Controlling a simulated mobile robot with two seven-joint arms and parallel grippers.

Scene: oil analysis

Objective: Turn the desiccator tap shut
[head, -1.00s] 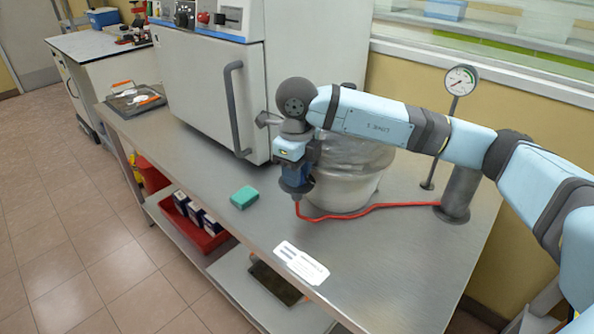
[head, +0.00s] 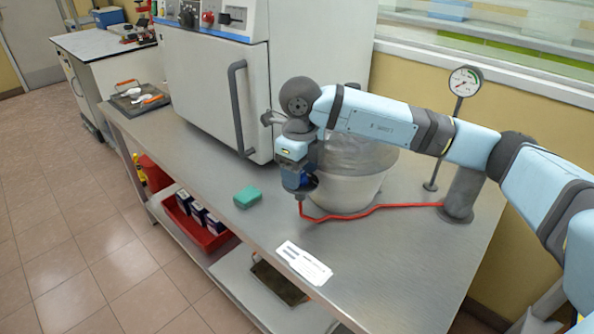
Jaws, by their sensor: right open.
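The desiccator (head: 348,186) is a wide pale vessel with a clear upper part, standing on the steel bench beside the oven. My right arm crosses in front of its upper part. My right gripper (head: 300,188) points down at the desiccator's near left side, with its jaws open. A red hose (head: 378,208) runs from just below the gripper to a grey cylinder (head: 462,192) on the right. The tap cannot be made out; the gripper covers the area at the hose's left end. Whether the fingers touch anything there cannot be told. My left gripper is not in view.
A large oven (head: 212,95) stands close on the left. A gauge on a stand (head: 465,82) rises behind the cylinder. A green block (head: 247,197) and a white label card (head: 303,263) lie near the front edge. The bench's front right is clear.

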